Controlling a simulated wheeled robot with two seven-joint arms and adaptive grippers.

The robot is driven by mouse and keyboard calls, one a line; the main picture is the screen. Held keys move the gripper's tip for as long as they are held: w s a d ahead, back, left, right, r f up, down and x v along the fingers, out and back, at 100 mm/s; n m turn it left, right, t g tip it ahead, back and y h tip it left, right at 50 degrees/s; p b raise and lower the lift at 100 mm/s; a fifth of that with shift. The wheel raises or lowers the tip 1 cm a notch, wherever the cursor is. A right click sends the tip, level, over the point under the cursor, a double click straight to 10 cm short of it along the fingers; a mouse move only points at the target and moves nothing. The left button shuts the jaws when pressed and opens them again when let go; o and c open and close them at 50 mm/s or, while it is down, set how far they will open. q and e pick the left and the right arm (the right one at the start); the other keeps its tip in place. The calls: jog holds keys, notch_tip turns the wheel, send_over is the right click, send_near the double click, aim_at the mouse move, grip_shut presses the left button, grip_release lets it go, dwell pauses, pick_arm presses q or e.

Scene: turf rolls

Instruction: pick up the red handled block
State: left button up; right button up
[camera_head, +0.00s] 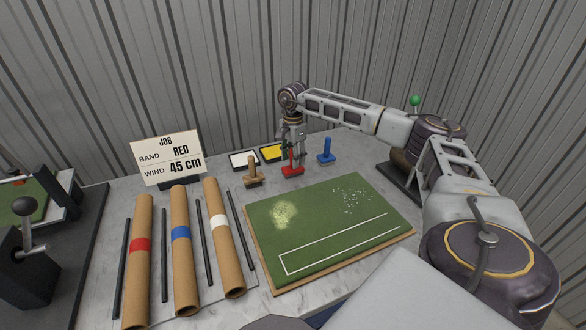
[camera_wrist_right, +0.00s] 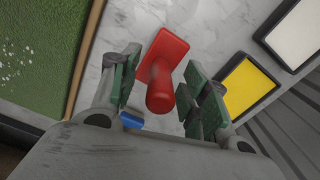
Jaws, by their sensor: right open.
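The red handled block (camera_head: 292,171) stands upright on the marble table behind the green turf board. My right gripper (camera_head: 291,150) is directly above it, pointing down. In the right wrist view the red handled block (camera_wrist_right: 162,70) shows its round handle between the two green-padded fingers of my right gripper (camera_wrist_right: 155,95). My left gripper is not in view.
A blue handled block (camera_head: 326,152) is to the right and a tan one (camera_head: 253,172) to the left. A yellow pad (camera_head: 272,153) and a white pad (camera_head: 243,159) lie behind. The turf board (camera_head: 325,228) lies in front. Cardboard rolls (camera_head: 183,250) and a sign (camera_head: 167,157) are at left.

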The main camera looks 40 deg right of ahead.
jog(key=shift+f, duration=1.05)
grip_shut()
